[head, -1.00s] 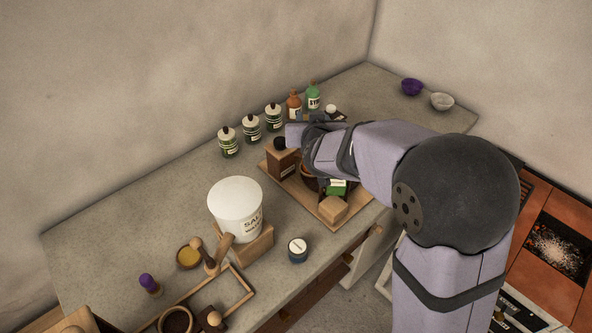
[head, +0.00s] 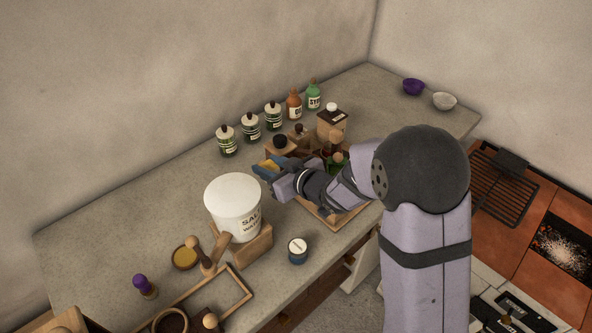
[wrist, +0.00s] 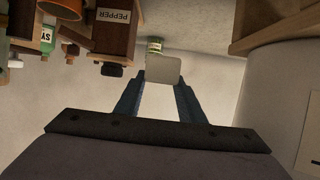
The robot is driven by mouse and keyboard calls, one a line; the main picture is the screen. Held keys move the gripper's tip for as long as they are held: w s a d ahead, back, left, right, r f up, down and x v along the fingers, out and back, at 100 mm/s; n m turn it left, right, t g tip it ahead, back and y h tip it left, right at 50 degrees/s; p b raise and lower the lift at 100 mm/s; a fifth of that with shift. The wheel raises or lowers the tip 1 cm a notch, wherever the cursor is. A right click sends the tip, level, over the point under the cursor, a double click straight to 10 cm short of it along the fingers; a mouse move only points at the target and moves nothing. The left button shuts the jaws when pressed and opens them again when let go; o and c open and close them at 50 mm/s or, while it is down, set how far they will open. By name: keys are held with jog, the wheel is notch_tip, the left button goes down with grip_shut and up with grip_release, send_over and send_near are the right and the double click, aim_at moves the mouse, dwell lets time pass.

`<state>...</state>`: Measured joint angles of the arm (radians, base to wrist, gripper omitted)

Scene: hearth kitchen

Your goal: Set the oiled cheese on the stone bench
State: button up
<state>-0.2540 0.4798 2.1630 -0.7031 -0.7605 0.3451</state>
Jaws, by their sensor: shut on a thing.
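My gripper (head: 268,171) is low over the grey worktop, which looks like the stone bench (head: 335,248), between the white bucket and the wooden tray. It is shut on a small block, taken to be the oiled cheese (head: 270,164). The block looks yellow in the head view. In the wrist view it is a pale, flat-faced block (wrist: 163,70) between the two blue fingertips. The cheese is partly hidden by my gripper in the head view. I cannot tell whether it touches the worktop.
The white salt-water bucket (head: 233,204) stands close by on the left. A wooden tray (head: 322,216) with boxes and bottles is on the right, partly behind my arm. Several jars (head: 251,127) line the wall side. Bare worktop lies left of the bucket.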

aim_at(273, 204)
jog(key=shift+s+f, duration=0.25)
jog(key=shift+f, duration=0.55)
jog(key=shift+f+p, duration=0.35)
jog(key=shift+f, duration=4.3)
jog(key=shift+f, duration=0.15)
jog(key=o, duration=1.1)
